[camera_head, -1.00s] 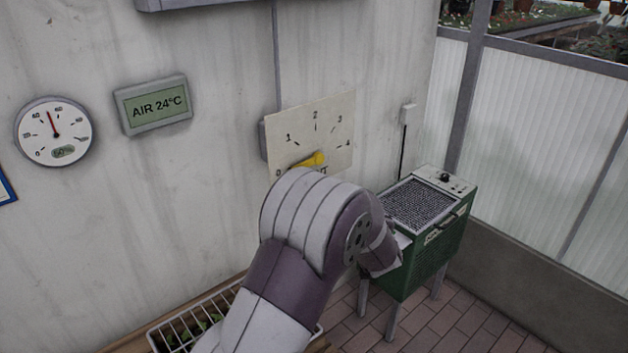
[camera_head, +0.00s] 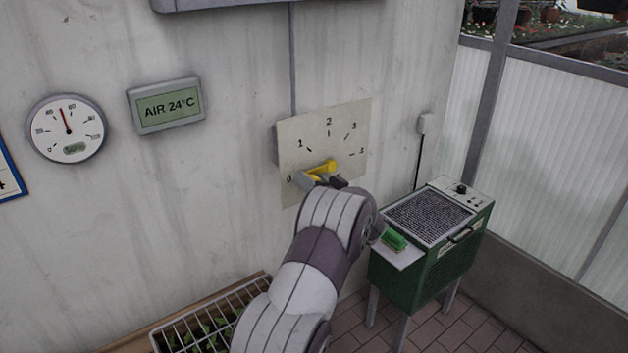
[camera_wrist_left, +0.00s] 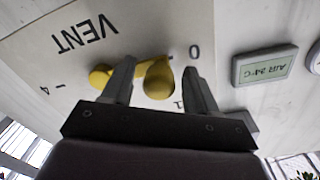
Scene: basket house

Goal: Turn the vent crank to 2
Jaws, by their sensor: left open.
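The vent panel (camera_head: 340,118) is a cream plate on the wall with a dial marked 0 to 4. Its yellow crank (camera_head: 328,165) sits low on the plate, with its arm toward the 0 mark, partly hidden by my gripper. My left gripper (camera_head: 320,180) is open at the crank. In the left wrist view, which sees the panel upside down, the rounded yellow crank knob (camera_wrist_left: 158,82) lies between the two open fingers of my left gripper (camera_wrist_left: 158,68). The other end of the crank shows beyond the left finger. Contact with the fingers cannot be told. My right gripper is not in view.
A green heater (camera_head: 430,245) with a grille top stands right of my arm, a green object (camera_head: 394,241) on its side shelf. A round gauge (camera_head: 66,128) and an air display (camera_head: 166,106) hang left. A wire-topped planter (camera_head: 215,318) lies below.

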